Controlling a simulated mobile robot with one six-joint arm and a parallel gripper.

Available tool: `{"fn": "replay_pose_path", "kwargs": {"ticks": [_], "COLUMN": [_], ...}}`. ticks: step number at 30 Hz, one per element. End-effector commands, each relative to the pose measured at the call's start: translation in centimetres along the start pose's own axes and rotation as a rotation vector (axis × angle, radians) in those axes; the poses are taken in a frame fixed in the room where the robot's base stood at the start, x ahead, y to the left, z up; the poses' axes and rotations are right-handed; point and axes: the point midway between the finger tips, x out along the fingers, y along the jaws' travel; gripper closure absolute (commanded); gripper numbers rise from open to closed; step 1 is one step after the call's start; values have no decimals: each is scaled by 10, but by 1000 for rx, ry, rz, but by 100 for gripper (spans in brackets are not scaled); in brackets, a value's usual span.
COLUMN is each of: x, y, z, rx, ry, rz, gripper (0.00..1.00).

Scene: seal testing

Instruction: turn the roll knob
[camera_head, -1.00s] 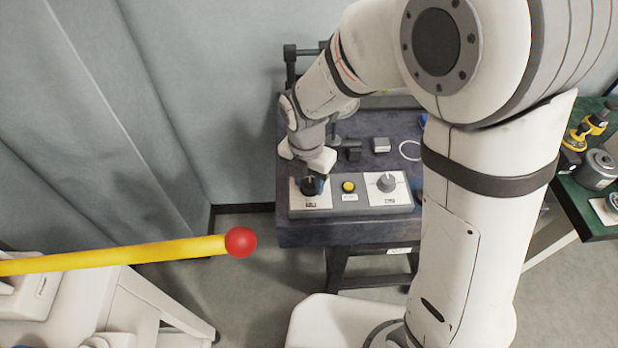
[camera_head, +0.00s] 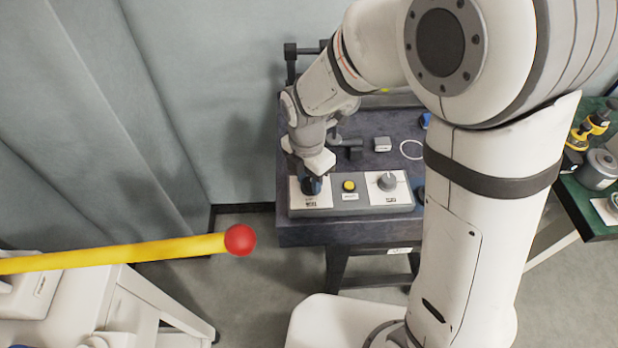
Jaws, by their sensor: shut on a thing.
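A control box (camera_head: 347,199) lies along the front of the dark bench. It has a dark knob (camera_head: 311,187) on a white plate at its left end and a grey knob (camera_head: 387,181) on a white plate at its right end. A yellow button (camera_head: 348,185) sits between them. The lettering on the plates is too small to read. My gripper (camera_head: 313,181) reaches down from above and is shut on the dark knob. The gripper body hides the top of this knob and most of the fingers.
Behind the box, the bench (camera_head: 300,232) holds a small grey block (camera_head: 382,144), a pale ring (camera_head: 411,150) and dark fittings. A yellow bar with a red ball end (camera_head: 240,240) crosses the lower left. A green-topped table (camera_head: 592,222) with tools stands at the right.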

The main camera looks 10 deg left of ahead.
Motion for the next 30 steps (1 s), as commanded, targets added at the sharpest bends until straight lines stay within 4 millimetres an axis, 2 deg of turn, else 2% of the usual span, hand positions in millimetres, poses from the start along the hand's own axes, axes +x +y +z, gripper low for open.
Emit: {"fn": "replay_pose_path", "kwargs": {"ticks": [30], "x": [0], "y": [3], "z": [3], "rx": [964], "ry": [45], "rz": [4], "gripper": [89]}}
